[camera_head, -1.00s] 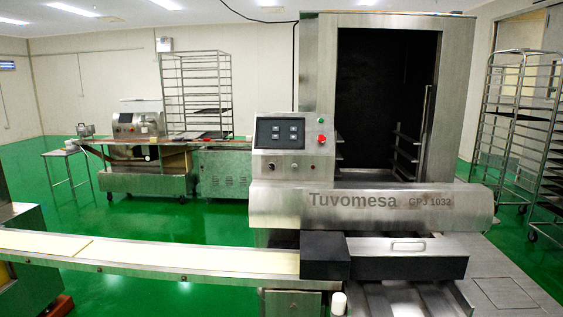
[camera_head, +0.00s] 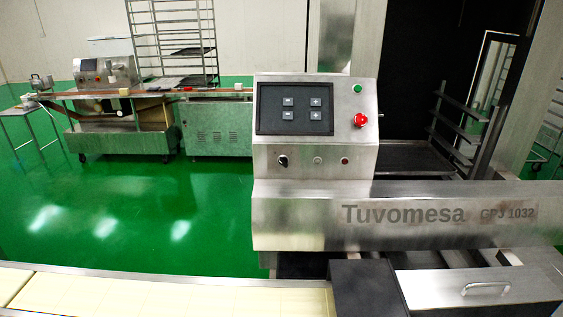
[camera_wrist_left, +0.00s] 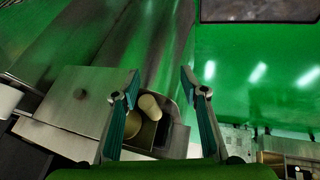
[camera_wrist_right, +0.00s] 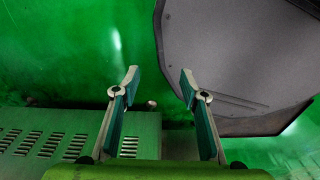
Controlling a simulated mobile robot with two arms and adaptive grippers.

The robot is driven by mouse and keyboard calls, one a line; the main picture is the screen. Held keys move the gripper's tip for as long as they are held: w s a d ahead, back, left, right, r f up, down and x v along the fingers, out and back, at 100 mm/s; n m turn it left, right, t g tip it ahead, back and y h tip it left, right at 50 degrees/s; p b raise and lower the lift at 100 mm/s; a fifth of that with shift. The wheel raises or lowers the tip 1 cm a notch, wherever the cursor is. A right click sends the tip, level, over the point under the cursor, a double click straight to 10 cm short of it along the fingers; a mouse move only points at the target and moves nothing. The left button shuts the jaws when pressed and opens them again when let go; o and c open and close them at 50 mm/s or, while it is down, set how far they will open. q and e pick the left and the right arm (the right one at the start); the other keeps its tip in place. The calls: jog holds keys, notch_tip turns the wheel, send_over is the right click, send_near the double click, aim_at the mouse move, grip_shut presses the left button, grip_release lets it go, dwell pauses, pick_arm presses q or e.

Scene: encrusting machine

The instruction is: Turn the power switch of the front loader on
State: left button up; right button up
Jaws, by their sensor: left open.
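The front loader, a steel machine marked Tuvomesa (camera_head: 400,235), stands at the centre and right of the head view. Its raised control panel (camera_head: 262,150) faces me. A small black rotary knob, probably the power switch (camera_head: 282,160), sits at the panel's lower left; its setting is too small to read. Both grippers are outside the head view. In the left wrist view my left gripper (camera_wrist_left: 160,75) is open and empty. In the right wrist view my right gripper (camera_wrist_right: 158,75) is open and empty. Neither wrist view shows the knob.
The panel also has a dark screen (camera_head: 294,108), a red button (camera_head: 360,120) and a green button (camera_head: 357,88). A conveyor (camera_head: 180,297) with pale sheets runs along the front. Another machine (camera_head: 105,90) and a rack stand behind. Green floor between is clear.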

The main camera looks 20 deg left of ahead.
pick_arm(q)
notch_tip(320, 180, up, 16)
jog(key=w+d+t+h+p, duration=0.1)
jog(key=w+d+t, duration=0.1)
jog(key=n+t+y, duration=0.3)
jog(key=n+t, duration=1)
jog(key=n, duration=1.1)
send_near(283, 164)
jog(key=p+x, duration=0.2)
jog(key=x, duration=0.6)
jog(key=shift+w+p, duration=0.25)
jog(key=shift+p, duration=0.15)
pick_arm(e)
jog(key=r, duration=0.4)
jog(key=shift+s+d+r, duration=0.1)
jog(key=shift+s+d, duration=0.15)
jog(key=shift+d, duration=0.05)
pick_arm(q)
jog(key=c, duration=1.1)
